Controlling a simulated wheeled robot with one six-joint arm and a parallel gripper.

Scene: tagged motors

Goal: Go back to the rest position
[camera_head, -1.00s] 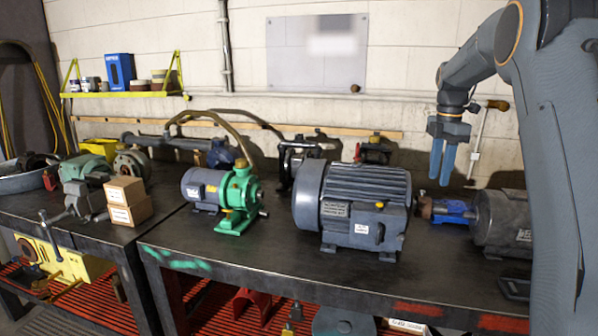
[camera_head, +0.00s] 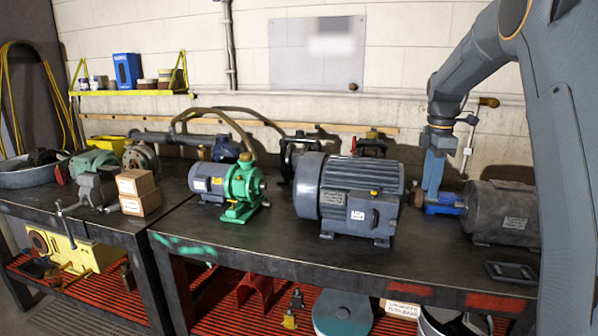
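My gripper (camera_head: 433,178) points down over the back right of the workbench (camera_head: 330,258), with its blue fingers seen nearly edge-on. I cannot tell whether they are apart or together. A big dark blue-grey motor (camera_head: 365,178) with a white tag (camera_head: 357,215) stands upright on the bench, left of my gripper. A smaller grey motor joined to a green pump (camera_head: 240,190) stands further left and also carries a tag. A grey cylindrical motor (camera_head: 500,210) with a blue part (camera_head: 445,203) lies at the right; my fingertips overlap the blue part in the picture, and I cannot tell whether they touch it.
Two cardboard boxes (camera_head: 138,192) and a green vise (camera_head: 92,165) stand on the left bench. A yellow shelf (camera_head: 125,93) hangs on the back wall. A dark flat frame (camera_head: 510,272) lies at the front right. The bench front between the motors is fairly clear.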

